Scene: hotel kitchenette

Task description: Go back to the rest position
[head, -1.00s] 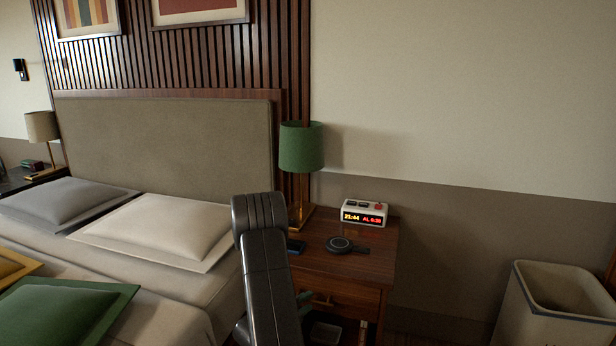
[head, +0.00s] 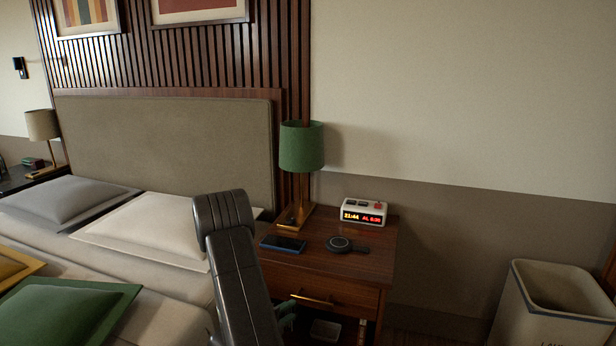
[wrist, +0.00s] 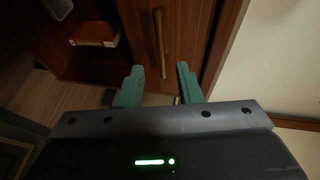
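My arm rises in front of the bed's near right corner in the head view. My gripper (wrist: 160,84) shows in the wrist view with its two green fingers apart and nothing between them. In the head view a green fingertip (head: 287,313) shows low in front of the nightstand (head: 345,268), partly hidden by my arm. In the wrist view the fingers are near the drawer front and its brass handle (wrist: 160,45), which lies beyond the fingertips; I cannot tell whether they touch.
A bin (head: 555,305) stands at the right. The bed (head: 150,290) fills the left. A book (wrist: 95,34) lies in the open shelf.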

